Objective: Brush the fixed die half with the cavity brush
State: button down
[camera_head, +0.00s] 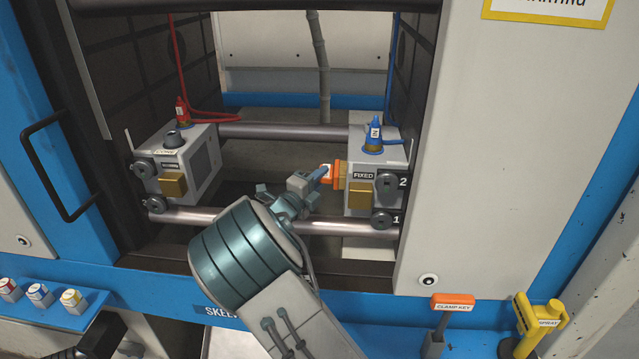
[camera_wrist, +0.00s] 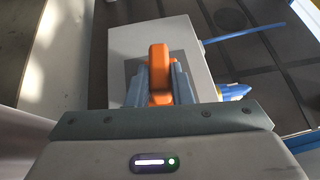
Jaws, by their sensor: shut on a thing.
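The fixed die half (camera_head: 394,154) is a grey block labelled FIXED on the right side of the open machine. In the wrist view the light grey block (camera_wrist: 125,45) fills the area ahead of my fingers. My gripper (camera_head: 318,176) reaches into the gap between the die halves from the left. It is shut on the orange cavity brush (camera_head: 327,174), which also shows between the fingers in the wrist view (camera_wrist: 159,70). The brush's far end is at the inner left face of the fixed half. I cannot tell whether it touches, and that face is hidden.
The other die half (camera_head: 200,160) stands at the left. Tie bars (camera_head: 285,131) run across behind and in front (camera_head: 330,226). A blue hose fitting (camera_head: 374,138) tops the fixed half. A clamp key (camera_head: 453,302) and yellow spray holder (camera_head: 541,318) stand at front right.

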jog(key=shift+w+d, duration=0.15)
jog(key=shift+w, duration=1.95)
jog(key=a, duration=0.6)
jog(key=shift+a, duration=0.15)
jog(key=a, duration=0.2)
jog(key=shift+w+a, duration=0.1)
jog(key=shift+a, duration=0.3)
jog(key=shift+d, duration=0.1)
